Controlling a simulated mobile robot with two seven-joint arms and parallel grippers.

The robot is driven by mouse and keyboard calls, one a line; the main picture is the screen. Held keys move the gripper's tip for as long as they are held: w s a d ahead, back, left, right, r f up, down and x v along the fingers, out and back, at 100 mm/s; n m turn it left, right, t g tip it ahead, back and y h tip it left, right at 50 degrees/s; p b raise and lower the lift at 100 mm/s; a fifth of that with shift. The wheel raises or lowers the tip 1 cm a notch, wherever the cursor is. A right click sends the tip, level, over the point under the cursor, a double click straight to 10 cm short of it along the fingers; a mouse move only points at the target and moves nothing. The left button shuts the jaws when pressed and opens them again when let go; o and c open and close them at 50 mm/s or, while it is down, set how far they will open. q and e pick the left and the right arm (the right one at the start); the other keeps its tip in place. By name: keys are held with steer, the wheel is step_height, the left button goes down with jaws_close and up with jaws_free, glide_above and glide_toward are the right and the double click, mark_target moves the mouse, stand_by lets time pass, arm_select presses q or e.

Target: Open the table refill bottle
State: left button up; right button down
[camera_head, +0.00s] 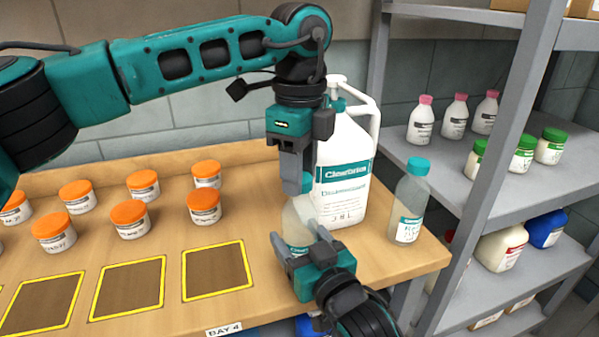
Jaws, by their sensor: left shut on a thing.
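A small translucent bottle (298,222) with a white label stands upright on the wooden table, in front of the big white jug. My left gripper (297,180) points straight down over it and is shut on its teal cap (307,184), most of which the fingers hide. Whether the cap is loose from the neck cannot be seen. My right gripper (300,242) comes from the lower right, one finger on each side of the bottle's lower body. I cannot tell whether these fingers press on it. A similar teal-capped bottle (408,203) stands apart at the right.
The white jug (342,170) stands close behind the grippers. Several orange-lidded jars (131,219) stand on the table (160,247) at left, behind empty yellow-outlined squares (216,271). A grey shelf rack (490,190) with bottles and jars stands beyond the table's right edge.

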arm_select(q)
steer(key=shift+r, duration=0.7)
steer(key=shift+r, duration=0.1)
steer(key=shift+r, duration=1.9)
arm_select(e)
steer(key=shift+c, duration=0.2)
jaws_free()
steer(key=shift+s, duration=0.1)
